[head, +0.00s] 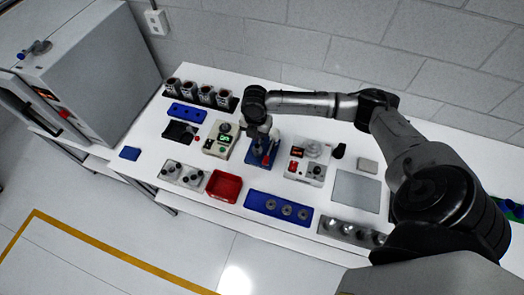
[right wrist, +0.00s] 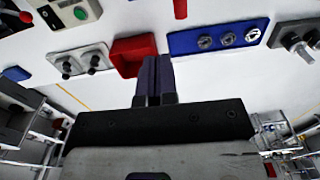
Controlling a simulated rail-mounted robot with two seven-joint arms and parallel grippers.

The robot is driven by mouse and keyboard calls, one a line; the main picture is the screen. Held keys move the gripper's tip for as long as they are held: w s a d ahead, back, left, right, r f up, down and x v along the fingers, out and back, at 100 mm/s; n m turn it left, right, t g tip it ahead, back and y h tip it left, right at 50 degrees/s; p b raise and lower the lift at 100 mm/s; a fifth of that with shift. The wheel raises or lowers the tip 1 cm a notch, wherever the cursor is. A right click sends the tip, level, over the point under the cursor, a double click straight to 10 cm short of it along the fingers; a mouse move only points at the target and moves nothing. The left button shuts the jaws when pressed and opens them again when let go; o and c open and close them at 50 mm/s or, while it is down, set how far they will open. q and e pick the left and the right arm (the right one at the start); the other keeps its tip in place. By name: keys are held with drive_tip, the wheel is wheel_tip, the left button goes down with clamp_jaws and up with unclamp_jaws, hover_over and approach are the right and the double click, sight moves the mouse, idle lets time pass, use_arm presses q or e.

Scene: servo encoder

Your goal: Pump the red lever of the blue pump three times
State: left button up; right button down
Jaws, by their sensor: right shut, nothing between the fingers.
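The blue pump (head: 260,151) stands near the middle of the white bench in the head view, with its red lever (head: 266,158) on its front side. My right gripper (head: 262,133) is above and close to the pump and partly hides it. In the right wrist view my right gripper (right wrist: 156,80) has its dark fingers together with nothing between them. A red piece at the top of that view (right wrist: 180,8) looks like the lever, apart from the fingertips in the picture. Whether the gripper touches the lever cannot be told. My left gripper is not in view.
A red bin (head: 224,187) and a blue tray with round parts (head: 262,205) lie in front of the pump. A grey plate (head: 357,190) lies further right.

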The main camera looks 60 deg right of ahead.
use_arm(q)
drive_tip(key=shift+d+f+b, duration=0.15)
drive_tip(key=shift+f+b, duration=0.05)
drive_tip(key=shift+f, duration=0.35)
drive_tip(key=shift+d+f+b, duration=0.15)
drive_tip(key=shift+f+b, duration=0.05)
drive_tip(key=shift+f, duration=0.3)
use_arm(e)
drive_tip(key=d+y, duration=0.1)
drive_tip(key=s+d+r+g+y, duration=0.1)
drive_tip(key=d+y, duration=0.1)
drive_tip(key=shift+r, duration=0.15)
drive_tip(key=p, duration=0.3)
approach(265, 160)
drive_tip(key=x, duration=0.5)
drive_tip(key=shift+w+a, duration=0.2)
drive_tip(key=shift+a, duration=0.15)
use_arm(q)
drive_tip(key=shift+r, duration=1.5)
use_arm(e)
drive_tip(key=shift+s+d+f, duration=0.1)
drive_tip(key=shift+s+f, duration=0.1)
drive_tip(key=shift+f, duration=0.85)
